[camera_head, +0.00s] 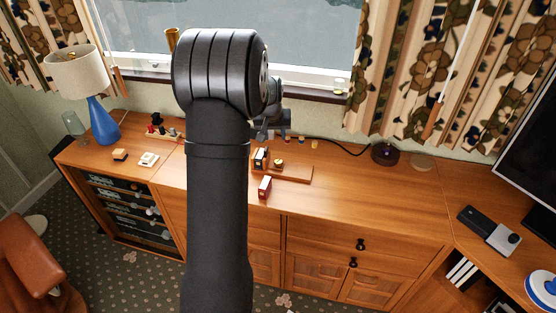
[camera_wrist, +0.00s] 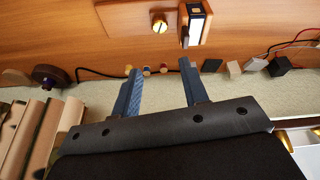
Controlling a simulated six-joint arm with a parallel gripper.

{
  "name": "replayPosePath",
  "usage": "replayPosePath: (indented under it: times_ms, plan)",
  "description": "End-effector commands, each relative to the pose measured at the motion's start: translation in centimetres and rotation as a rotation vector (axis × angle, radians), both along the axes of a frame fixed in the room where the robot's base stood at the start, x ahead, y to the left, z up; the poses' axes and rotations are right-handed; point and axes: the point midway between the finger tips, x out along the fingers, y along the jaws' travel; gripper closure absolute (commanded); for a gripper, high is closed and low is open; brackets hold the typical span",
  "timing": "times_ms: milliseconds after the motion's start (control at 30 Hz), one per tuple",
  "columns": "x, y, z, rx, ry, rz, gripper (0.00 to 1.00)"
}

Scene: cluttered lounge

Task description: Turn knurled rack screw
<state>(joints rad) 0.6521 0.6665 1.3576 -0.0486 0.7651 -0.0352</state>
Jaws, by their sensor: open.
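A round brass knob (camera_head: 278,162), which looks like the knurled screw, sits on a flat wooden board (camera_head: 297,173) on the sideboard. In the wrist view the brass knob (camera_wrist: 159,26) shows a dark slot or mark across its face, and the board (camera_wrist: 118,16) lies around it. My gripper (camera_wrist: 160,68) is open, with two blue-grey fingers apart and nothing between them. Its fingertips point towards the board and stop short of the knob in the picture. In the head view my arm hides part of my gripper (camera_head: 269,132), which is above the back of the sideboard.
A block with a white face (camera_wrist: 196,20) stands close beside the knob. Several small coloured pegs and blocks line the back edge near a black cable (camera_head: 345,147). A red-and-white block (camera_head: 265,187) is in front of the board. The sideboard (camera_head: 350,200) is clear to the right.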

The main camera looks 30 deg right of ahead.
Motion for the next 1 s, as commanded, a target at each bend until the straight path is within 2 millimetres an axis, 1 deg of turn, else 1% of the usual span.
replayPosePath:
  times_ms: [33, 133, 267, 367, 467, 1000]
  plan:
    - [-0.3, 0.3, -0.1, 0.005, -0.021, -0.046, 0.6]
    - [-0.7, 0.6, -0.1, 0.013, -0.054, -0.112, 0.6]
    - [-0.7, 0.6, -0.5, 0.018, -0.069, -0.144, 0.6]
    - [-0.4, 0.4, -1.5, 0.019, -0.068, -0.145, 0.6]
    - [0.0, 0.0, -3.0, 0.019, -0.067, -0.144, 0.6]
    - [2.8, -2.7, -12.3, 0.019, -0.066, -0.143, 0.6]
